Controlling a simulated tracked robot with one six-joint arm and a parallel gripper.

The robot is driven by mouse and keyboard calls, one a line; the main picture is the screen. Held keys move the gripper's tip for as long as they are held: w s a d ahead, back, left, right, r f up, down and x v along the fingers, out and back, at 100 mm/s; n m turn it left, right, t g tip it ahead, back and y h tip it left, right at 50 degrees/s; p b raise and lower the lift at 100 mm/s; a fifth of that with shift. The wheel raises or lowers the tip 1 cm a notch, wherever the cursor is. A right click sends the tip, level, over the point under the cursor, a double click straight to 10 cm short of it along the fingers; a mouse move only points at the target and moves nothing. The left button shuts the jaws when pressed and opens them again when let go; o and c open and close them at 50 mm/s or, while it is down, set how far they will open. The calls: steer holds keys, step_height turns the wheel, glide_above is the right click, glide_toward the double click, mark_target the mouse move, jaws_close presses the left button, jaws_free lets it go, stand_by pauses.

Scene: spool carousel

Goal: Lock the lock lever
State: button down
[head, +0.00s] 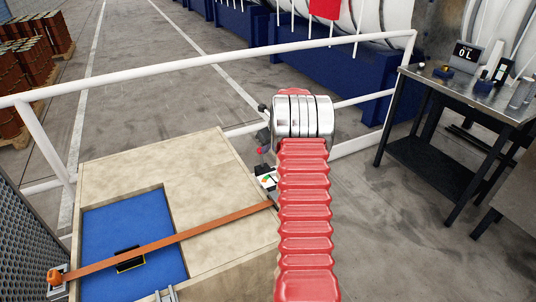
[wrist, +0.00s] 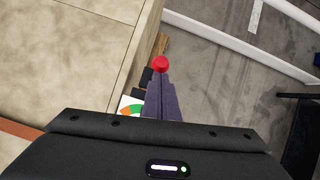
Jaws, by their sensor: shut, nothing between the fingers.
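The lock lever's red knob (wrist: 160,63) shows at the tip of my gripper (wrist: 161,75) in the wrist view. My gripper's dark fingers are together and empty, pointing at the knob. I cannot tell whether they touch it. The lever's shaft is hidden behind the fingers. In the head view the red knob (head: 259,150) shows just left of my arm, beside the beige box's right edge. A white plate with a green and orange dial (wrist: 132,106) lies left of the fingers, partly covered by my gripper body. My arm hides most of the gripper in the head view.
The beige box (head: 215,165) has a blue recess (head: 130,235) crossed by a brown strap (head: 180,237). White railings (head: 200,68) run behind it. A metal table (head: 475,95) with small devices stands at the right. The floor between table and box is clear.

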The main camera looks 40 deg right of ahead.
steer(key=shift+w+d, duration=0.3)
steer(key=shift+w, duration=0.65)
steer(key=shift+w+d, duration=0.3)
steer(key=shift+w, duration=0.65)
steer(key=shift+w+f, duration=0.1)
steer(key=shift+w, duration=0.3)
steer(key=shift+w+f, duration=0.1)
steer(key=shift+f, duration=0.05)
steer(key=shift+s+r, duration=0.3)
steer(key=shift+s, duration=0.05)
step_height(320, 180, up, 11)
steer(key=d, duration=0.2)
steer(key=shift+w+r, duration=0.2)
steer(key=shift+w, duration=0.2)
